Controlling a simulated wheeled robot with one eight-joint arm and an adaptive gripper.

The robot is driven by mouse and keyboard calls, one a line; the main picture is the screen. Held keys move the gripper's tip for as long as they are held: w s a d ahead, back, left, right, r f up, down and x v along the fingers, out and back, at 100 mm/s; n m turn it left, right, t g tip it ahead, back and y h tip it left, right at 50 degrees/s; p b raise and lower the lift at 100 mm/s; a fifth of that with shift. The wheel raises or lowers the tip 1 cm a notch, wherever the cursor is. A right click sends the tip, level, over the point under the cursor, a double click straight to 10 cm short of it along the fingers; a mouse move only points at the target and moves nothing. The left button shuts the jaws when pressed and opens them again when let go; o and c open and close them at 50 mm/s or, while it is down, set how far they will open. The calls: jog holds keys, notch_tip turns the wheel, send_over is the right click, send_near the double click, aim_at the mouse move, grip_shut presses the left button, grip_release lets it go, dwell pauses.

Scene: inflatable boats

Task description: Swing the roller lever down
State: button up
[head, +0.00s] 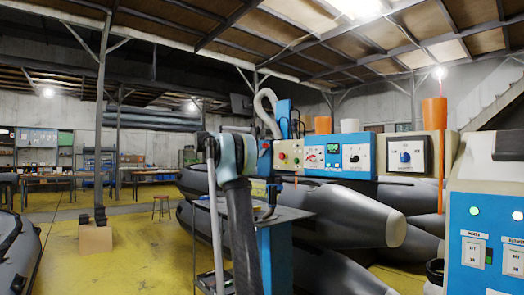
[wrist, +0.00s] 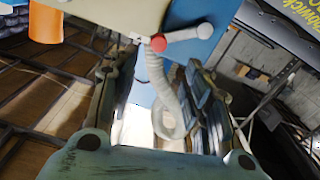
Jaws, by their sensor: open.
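The cylinder lies beyond the fingertips, near the middle; I cannot tell the gap. In the head view my arm covers the left end of the machine, and no roller lever can be made out there.
A row of control boxes (head: 347,156) stands behind large grey boat tubes (head: 345,220). A pale hose (wrist: 160,90) shows behind my fingers. A blue control cabinet (head: 487,235) is close at right. A cardboard box (head: 95,238) stands on the open yellow floor (head: 130,260) at left.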

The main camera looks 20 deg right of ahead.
aim_at(263, 146)
jog(key=x, duration=1.3)
jog(key=shift+d+f, duration=0.1)
jog(key=shift+d, duration=0.2)
grip_shut()
